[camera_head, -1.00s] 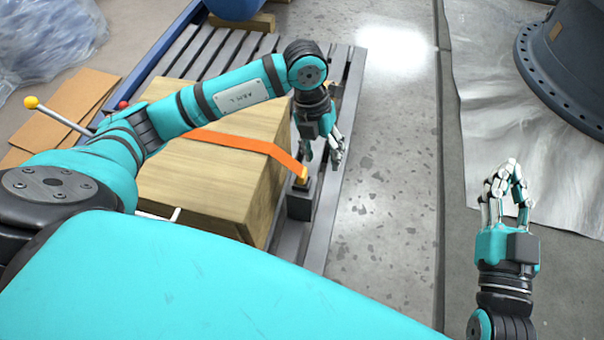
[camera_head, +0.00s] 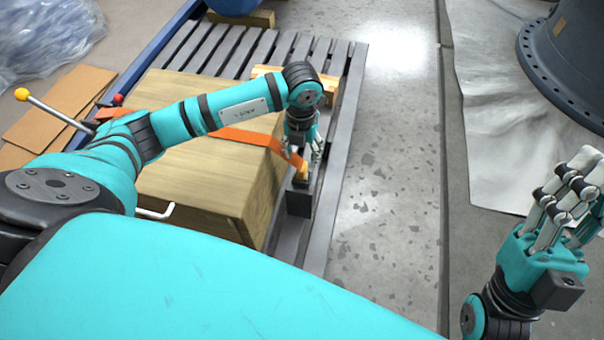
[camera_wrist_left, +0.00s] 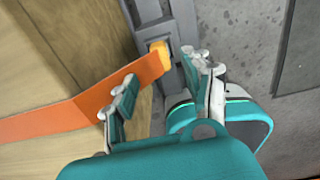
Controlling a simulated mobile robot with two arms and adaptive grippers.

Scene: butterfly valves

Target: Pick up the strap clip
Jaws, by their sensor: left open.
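The strap clip (camera_head: 303,173) is a small yellow-orange piece at the end of an orange strap (camera_head: 240,136). It sits on a dark grey bracket at the right side of a wooden crate. In the left wrist view the clip (camera_wrist_left: 161,52) lies just past my fingertips, roughly between them. My left gripper (camera_head: 303,152) is open and points down just above the clip, with its fingers (camera_wrist_left: 166,76) on either side of the strap's end. My right gripper (camera_head: 572,190) is raised at the right, away from the clip; whether it is open is unclear.
The wooden crate (camera_head: 195,180) stands on a grey slatted pallet (camera_head: 327,215) with a blue edge beam. A lever with a yellow knob (camera_head: 22,94) sticks out at the left. A large dark flange (camera_head: 560,70) stands at the back right. The floor between is clear.

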